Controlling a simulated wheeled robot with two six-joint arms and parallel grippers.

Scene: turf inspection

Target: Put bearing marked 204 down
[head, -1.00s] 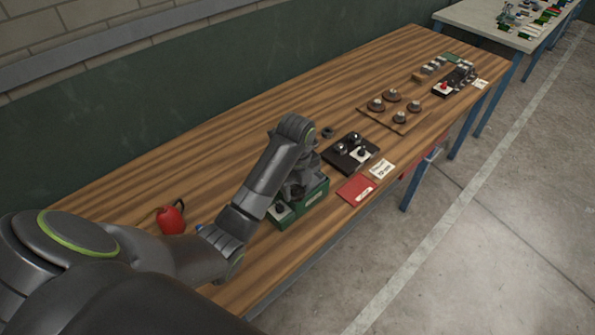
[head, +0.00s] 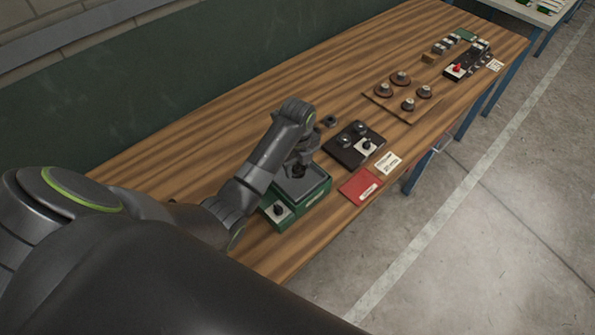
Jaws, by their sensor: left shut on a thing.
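My left gripper (head: 298,168) comes in from the left, pointing down over the green box (head: 285,218). It is shut on a small dark thing, taken as the bearing, mostly hidden by the fingers; no marking can be read. The green box has a grey top surface, and a white plate with a black knob on its near-left side. I cannot tell whether the held bearing touches the grey surface. A dark ring (head: 330,121) lies on the wood behind the gripper. My right gripper is not in view.
Right of the box are a black tray (head: 345,158) with round parts, a red booklet (head: 358,187) and a white card (head: 388,163). Farther back, a wooden board (head: 381,97) carries several round pieces, and a black device has a red button (head: 457,69). The wooden table (head: 200,150) is clear at the back left.

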